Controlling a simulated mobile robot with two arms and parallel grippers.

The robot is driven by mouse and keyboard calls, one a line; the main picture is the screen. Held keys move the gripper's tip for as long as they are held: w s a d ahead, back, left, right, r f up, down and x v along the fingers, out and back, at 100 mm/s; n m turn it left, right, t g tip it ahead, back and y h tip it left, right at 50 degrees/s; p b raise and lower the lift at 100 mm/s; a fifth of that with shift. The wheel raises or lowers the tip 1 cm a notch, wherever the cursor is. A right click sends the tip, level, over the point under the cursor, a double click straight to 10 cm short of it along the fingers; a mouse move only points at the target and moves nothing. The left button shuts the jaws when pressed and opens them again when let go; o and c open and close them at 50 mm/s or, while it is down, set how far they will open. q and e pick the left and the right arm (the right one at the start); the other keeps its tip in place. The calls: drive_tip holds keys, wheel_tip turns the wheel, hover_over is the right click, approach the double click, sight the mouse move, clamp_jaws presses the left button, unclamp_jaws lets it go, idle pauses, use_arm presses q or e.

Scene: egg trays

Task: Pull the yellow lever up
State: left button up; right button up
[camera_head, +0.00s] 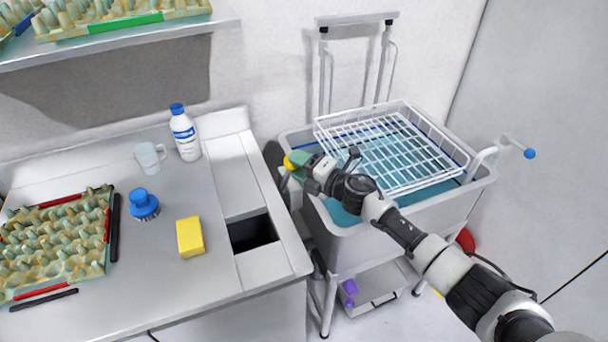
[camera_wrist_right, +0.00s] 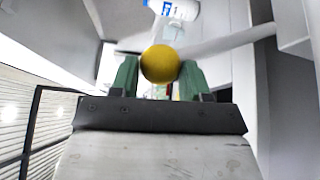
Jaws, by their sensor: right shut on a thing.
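The yellow lever knob (camera_head: 290,162) is at the left side of the wash cart, near the edge of the counter. My right gripper (camera_head: 297,163) reaches it from the right, and its green fingers are at the knob. In the right wrist view the yellow ball knob (camera_wrist_right: 160,64) sits between the two green fingers of my right gripper (camera_wrist_right: 160,75), which are shut on it. My left gripper does not show in either view.
The cart (camera_head: 400,225) holds blue water with a white wire basket (camera_head: 440,177) over it. A second lever with a blue knob (camera_head: 530,153) is on its right side. The counter (camera_head: 150,290) carries an egg tray (camera_head: 60,245), a yellow sponge (camera_head: 190,237), a brush (camera_head: 144,204) and a bottle (camera_head: 185,135).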

drive_tip(key=shift+w+a+r, duration=0.1)
drive_tip(key=shift+w+r, duration=0.1)
drive_tip(key=shift+r, duration=0.35)
drive_tip(key=shift+w+r, duration=0.15)
drive_tip(key=shift+r, duration=0.35)
drive_tip(key=o, duration=1.3)
drive_tip(key=shift+s+r, duration=0.15)
drive_tip(key=shift+c, duration=0.2)
drive_tip(key=f+b+v, duration=0.1)
drive_tip(key=v, duration=1)
drive_tip(key=shift+f, duration=0.25)
